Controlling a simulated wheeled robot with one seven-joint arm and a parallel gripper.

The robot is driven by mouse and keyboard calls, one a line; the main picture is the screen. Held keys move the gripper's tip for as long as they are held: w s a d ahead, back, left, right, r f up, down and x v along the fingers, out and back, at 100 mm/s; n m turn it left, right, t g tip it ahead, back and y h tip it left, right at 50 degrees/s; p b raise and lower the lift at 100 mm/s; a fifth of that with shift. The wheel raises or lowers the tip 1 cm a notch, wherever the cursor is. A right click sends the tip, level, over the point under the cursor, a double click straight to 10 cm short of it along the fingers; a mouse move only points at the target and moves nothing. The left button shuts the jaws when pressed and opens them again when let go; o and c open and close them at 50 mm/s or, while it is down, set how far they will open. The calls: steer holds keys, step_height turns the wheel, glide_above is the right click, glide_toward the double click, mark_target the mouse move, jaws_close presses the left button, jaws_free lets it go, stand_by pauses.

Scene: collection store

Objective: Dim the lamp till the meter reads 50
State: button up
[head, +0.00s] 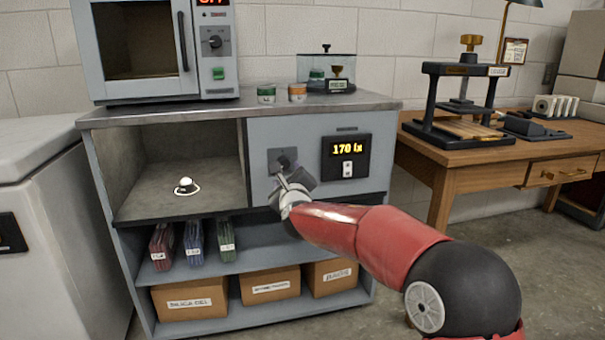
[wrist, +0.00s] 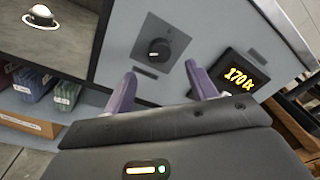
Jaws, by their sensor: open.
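A dark round dimmer knob (head: 284,162) sits on a grey square plate on the cabinet's front panel. In the wrist view the knob (wrist: 159,52) shows whole, with a pale pointer mark. To its right, the meter (head: 346,156) reads 170 lx in orange digits; it also shows in the wrist view (wrist: 240,79). My gripper (wrist: 161,74) is open and empty, with its fingertips apart below the knob in the picture; no contact shows. In the head view my gripper (head: 284,180) partly covers the plate's lower edge. I cannot tell which light the knob controls.
A small dark domed object with a bright ring (head: 186,187) lies in the open bay left of the panel. An oven-like unit (head: 214,88) stands on the cabinet top. Boxes (head: 270,287) fill the lower shelf. A wooden desk (head: 470,155) stands at right.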

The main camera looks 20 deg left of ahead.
mark_target(284, 165)
steer(key=p+x, duration=0.2)
steer(key=x, duration=0.6)
steer(key=shift+a, duration=0.1)
steer(key=shift+f, duration=0.1)
steer(key=c, duration=1)
